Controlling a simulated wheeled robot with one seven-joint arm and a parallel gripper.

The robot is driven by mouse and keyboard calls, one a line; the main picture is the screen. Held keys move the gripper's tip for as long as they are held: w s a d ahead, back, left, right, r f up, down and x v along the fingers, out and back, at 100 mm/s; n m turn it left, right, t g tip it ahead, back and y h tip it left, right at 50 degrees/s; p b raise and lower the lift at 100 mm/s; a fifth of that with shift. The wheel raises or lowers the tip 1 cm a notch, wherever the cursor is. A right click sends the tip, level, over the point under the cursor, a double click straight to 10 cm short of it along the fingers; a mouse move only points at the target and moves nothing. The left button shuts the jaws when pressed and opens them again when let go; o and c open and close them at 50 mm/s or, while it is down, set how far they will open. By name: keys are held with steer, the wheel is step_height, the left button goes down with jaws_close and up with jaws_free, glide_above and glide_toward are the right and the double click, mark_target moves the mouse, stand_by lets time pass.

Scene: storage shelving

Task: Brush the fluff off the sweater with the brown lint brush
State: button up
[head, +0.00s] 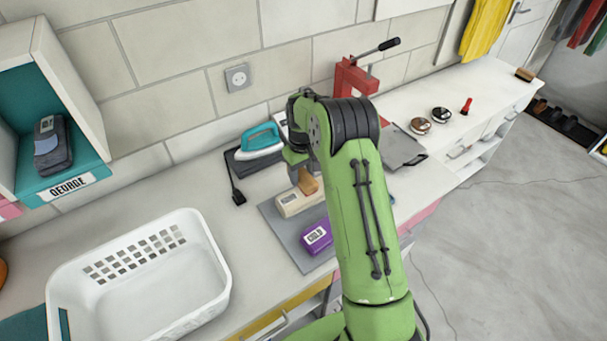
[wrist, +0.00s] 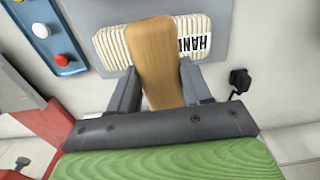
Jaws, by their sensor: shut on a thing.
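My gripper (wrist: 158,72) is shut on the brown lint brush (wrist: 157,45), with one dark finger on each side of its smooth wooden body. The brush also shows in the head view (head: 308,184), below my wrist. A folded cream ribbed sweater (wrist: 112,46) with a white label reading "HAND" lies under the brush. In the head view the sweater (head: 290,204) is on a grey mat (head: 283,233). The brush overlaps the sweater; I cannot tell whether they touch. The bristles are hidden, and I cannot make out fluff.
A purple folded item (head: 317,236) labelled "COLD" lies on the mat's front. A teal iron (head: 262,141) stands behind. A white basket (head: 200,275) is at left, a red press (head: 352,78) behind my arm. Another brush (head: 525,75) lies at the counter's far right.

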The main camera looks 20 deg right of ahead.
steer(key=shift+r+p, duration=0.85)
steer(key=shift+r, duration=0.85)
